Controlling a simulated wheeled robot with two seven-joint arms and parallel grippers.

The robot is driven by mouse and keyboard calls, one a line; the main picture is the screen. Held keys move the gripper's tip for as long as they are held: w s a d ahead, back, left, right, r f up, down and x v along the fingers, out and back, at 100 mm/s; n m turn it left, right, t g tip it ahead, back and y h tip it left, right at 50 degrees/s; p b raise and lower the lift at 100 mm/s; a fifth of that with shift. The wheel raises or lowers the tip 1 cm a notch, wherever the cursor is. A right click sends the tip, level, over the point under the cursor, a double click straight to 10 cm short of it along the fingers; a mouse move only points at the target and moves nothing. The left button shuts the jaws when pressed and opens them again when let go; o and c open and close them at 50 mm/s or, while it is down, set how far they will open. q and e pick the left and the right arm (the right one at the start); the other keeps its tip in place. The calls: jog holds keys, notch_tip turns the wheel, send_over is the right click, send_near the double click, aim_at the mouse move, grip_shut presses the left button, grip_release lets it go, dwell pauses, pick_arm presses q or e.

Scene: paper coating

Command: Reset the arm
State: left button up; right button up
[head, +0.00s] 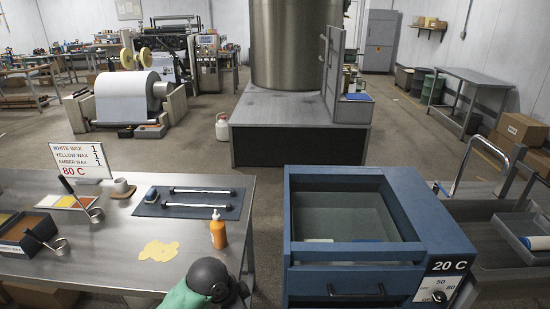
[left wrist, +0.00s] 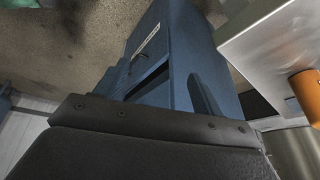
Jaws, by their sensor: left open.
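My left arm comes in at the bottom of the head view, with a dark rounded joint and a green part low in front of the steel table (head: 130,232). In the left wrist view my left gripper (left wrist: 165,88) shows as a dark block with screws along the lower edge. It is open, and I see nothing held in it. The blue heated cabinet (left wrist: 172,50) lies beyond it; in the head view this cabinet (head: 430,225) stands to the right of my arm. My right gripper is not in view.
An orange bottle (head: 218,232) stands on the table close to my left arm, beside a yellow spill (head: 158,251). A dark mat (head: 188,210) holds two rods. Ladles and a wax sign (head: 82,160) are at left. A floor gap separates table and cabinet.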

pick_arm(q)
jog(key=s+a+f+n+y, duration=0.1)
jog(key=s+a+f+n, duration=0.25)
jog(key=s, duration=0.35)
jog(key=s+a+f+n+t+y, duration=0.1)
jog(key=s+a+f+n, duration=0.25)
jog(key=s+a, duration=0.2)
jog(key=s+a+f+n+y, duration=0.1)
jog(key=s+a+f+n, duration=0.1)
jog(key=s+a+n, duration=0.35)
notch_tip(320, 180, down, 27)
jog(key=d+m, duration=0.1)
jog(key=d, duration=0.2)
jog(key=s+f, duration=0.4)
jog(key=f, duration=0.7)
jog(key=s+f+g, duration=0.1)
jog(key=s+f, duration=0.3)
jog(key=f, duration=0.7)
jog(key=shift+s+f+g+b, duration=0.2)
jog(key=shift+s+g+b, duration=0.1)
jog(key=shift+s, duration=0.05)
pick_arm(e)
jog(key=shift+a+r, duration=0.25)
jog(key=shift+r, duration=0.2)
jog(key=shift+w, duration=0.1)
